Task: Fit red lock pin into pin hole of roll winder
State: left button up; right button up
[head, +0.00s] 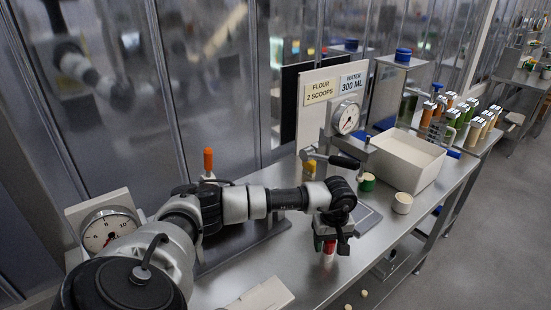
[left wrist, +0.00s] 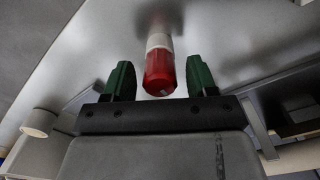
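A red cylinder with a pale band, which looks like the red lock pin (left wrist: 160,72), is between the green fingertips in the left wrist view, with a gap on each side. In the head view it shows as a small red piece (head: 329,246) under my left gripper (head: 330,244), over the steel table. My left gripper (left wrist: 161,82) is open and points downward; the arm hides part of the table. A metal device with a dark crank handle (head: 344,161) stands behind the gripper and may be the roll winder. Its pin hole cannot be made out. My right gripper is not in view.
A cream open box (head: 408,160) and a small pale cup (head: 402,203) stand right of the arm on the steel table (head: 350,262). A round dial scale (head: 106,230) is at left. An orange-topped piece (head: 208,160) stands behind the arm. Several colored jars stand far right.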

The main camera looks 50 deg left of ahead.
pick_arm(q)
jog(key=c, duration=0.9)
jog(key=shift+r, duration=0.6)
jog(key=shift+r+p, duration=0.1)
jog(key=shift+p, duration=0.2)
jog(key=shift+r+p, duration=1.35)
jog(key=shift+r, duration=1.45)
jog(key=shift+d, duration=0.1)
